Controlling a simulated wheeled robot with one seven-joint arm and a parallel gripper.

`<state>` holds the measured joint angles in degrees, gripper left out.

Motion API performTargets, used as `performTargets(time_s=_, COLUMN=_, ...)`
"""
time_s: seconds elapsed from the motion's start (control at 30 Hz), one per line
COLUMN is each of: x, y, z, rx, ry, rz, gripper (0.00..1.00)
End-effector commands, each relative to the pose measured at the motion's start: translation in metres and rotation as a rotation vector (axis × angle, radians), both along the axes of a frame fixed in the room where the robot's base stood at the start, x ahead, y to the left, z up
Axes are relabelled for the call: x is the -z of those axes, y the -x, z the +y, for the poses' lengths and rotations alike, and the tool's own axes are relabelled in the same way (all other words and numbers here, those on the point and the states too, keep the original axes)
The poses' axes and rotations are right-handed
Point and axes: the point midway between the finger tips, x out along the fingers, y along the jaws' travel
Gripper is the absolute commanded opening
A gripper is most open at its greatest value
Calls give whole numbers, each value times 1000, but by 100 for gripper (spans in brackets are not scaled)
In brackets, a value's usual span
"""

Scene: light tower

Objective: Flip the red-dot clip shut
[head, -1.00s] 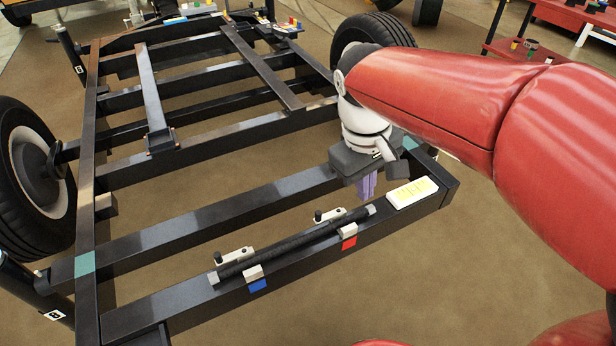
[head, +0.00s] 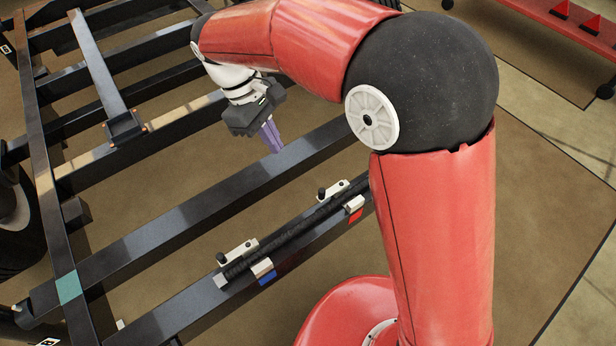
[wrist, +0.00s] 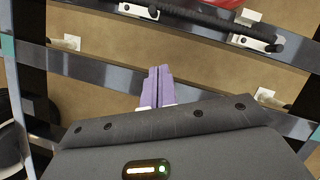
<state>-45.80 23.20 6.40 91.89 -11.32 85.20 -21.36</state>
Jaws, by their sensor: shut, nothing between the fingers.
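The red-dot clip has a pale bracket with a black knob (head: 333,190) on the far side of a black hose (head: 300,228). A cream block (head: 354,203) with a red tag (head: 355,216) sits on the near side. A matching clip (head: 237,252) with a blue tag (head: 267,279) is to its left. My gripper (head: 273,137) has purple fingers, closed and empty, above and beyond the front rail, apart from both clips. The fingers show in the wrist view (wrist: 160,75), where two clips lie at the top; their tag colours are hidden there.
The hose lies along the front rail (head: 180,320) of a black frame. A parallel rail (head: 180,228) runs behind it, below my gripper. My arm covers the frame's right end. Brown floor shows between the rails. A red bench (head: 575,20) stands at top right.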

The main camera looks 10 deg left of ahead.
Motion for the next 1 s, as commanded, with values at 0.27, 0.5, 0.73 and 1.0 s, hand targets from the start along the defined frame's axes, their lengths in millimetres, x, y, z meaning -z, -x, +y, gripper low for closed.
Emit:
performTargets(time_s=0.27, x=40, y=4, z=-15, rx=1, ry=2, rz=3, gripper=0)
performTargets(time_s=0.5, x=88, y=9, z=-34, rx=1, ry=3, rz=3, gripper=0)
performTargets(time_s=0.73, x=91, y=15, z=-64, rx=2, ry=-1, rz=-1, gripper=0)
performTargets(time_s=1.0, x=91, y=18, z=-75, rx=1, ry=-1, rz=-1, gripper=0)
